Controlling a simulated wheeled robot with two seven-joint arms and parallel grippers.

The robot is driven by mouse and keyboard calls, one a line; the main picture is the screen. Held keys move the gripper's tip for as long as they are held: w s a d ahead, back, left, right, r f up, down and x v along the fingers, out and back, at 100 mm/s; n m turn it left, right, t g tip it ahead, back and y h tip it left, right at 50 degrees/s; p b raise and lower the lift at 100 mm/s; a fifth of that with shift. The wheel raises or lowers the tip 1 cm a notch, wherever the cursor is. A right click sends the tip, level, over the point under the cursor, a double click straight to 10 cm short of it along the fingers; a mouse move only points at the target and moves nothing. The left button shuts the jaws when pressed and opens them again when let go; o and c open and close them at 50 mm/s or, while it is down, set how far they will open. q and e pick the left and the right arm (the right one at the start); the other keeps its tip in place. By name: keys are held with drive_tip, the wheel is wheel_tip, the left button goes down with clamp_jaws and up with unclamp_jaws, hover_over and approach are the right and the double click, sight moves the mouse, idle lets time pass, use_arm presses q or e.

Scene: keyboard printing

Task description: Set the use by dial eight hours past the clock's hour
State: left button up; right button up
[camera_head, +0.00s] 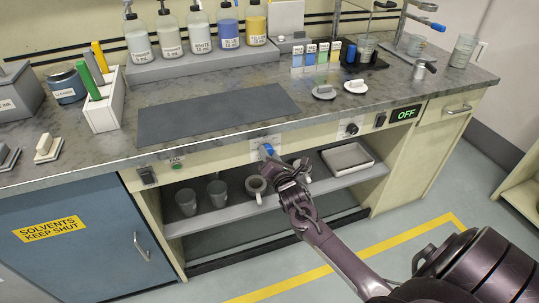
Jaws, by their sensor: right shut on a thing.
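A blue knob (268,150) sticks out from a pale plate on the counter's front panel, below the dark mat. Its markings are too small to read. My right gripper (272,162) reaches up from the lower right and is shut on the blue knob, hiding part of it. A black knob (351,129) sits on another pale plate further right, clear of the gripper. No clock shows in this view. My left gripper is not in view.
An open shelf (235,212) below the panel holds grey mugs and a pale tray (347,158), close to my right arm. A green OFF display (406,114) is at right. Bottles, a rack and small tools stand on the counter; the dark mat (220,110) is bare.

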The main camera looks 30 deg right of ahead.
drive_tip(key=shift+m+p, duration=2.95)
drive_tip(key=shift+m, duration=14.85)
drive_tip(key=o, duration=1)
drive_tip(key=shift+d, duration=0.1)
drive_tip(key=shift+c, duration=0.2)
